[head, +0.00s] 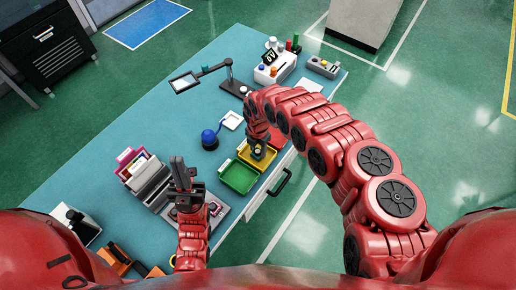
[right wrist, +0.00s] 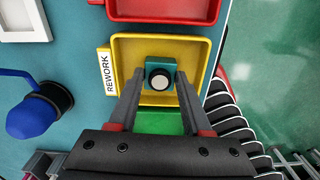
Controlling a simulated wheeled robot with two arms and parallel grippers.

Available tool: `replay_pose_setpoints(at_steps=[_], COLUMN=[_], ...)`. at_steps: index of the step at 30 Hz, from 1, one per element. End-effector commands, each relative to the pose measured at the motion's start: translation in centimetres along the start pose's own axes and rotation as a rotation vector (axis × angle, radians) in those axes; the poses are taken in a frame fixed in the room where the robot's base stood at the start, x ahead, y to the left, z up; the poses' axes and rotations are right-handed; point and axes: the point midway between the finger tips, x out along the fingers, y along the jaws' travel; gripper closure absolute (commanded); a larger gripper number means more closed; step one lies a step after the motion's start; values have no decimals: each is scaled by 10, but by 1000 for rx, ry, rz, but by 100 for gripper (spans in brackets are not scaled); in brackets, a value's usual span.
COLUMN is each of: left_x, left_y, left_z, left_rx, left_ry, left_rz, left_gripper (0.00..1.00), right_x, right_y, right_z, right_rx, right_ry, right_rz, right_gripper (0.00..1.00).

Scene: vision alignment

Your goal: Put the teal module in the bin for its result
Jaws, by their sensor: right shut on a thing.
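The teal module (right wrist: 151,70), with a round white-and-black lens on top, is between the fingers of my right gripper (right wrist: 160,82). My right gripper is shut on it, over the yellow bin (right wrist: 126,52) labelled REWORK. From above I cannot tell whether the module touches the bin floor. In the head view my right gripper (head: 258,150) is at the yellow bin (head: 270,160). The green bin (head: 239,178) is on the near side, and the red bin (head: 279,138) on the far side is partly hidden by my arm. My left gripper (head: 178,163) is raised near the grey rack, with nothing visible in it.
A blue domed device (head: 209,139) and a small white tray (head: 231,120) stand left of the bins. A grey rack with folders (head: 146,178) is further left. A magnifier lamp (head: 228,85) and a white test box (head: 275,68) stand further back. The table's left middle is clear.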

Motion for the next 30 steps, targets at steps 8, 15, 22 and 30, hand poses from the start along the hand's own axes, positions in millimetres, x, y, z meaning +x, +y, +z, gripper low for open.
replay_pose_setpoints(at_steps=[8, 15, 22, 30], left_x=[-2, -2, -3, -13], left_y=[0, 0, 0, 1], left_z=[0, 0, 0, 2], left_rx=[0, 0, 0, 0], left_ry=[0, 0, 0, 0], left_rz=[0, 0, 0, 0], left_gripper=[100, 100, 100, 100], right_x=[2, 2, -8, -47], right_y=[0, 0, 1, 0], right_z=[0, 0, 1, 4], right_rx=[0, 1, 0, 1], right_ry=[0, 0, 0, -6], right_rz=[0, 0, 2, 2], right_gripper=[20, 20, 20, 20])
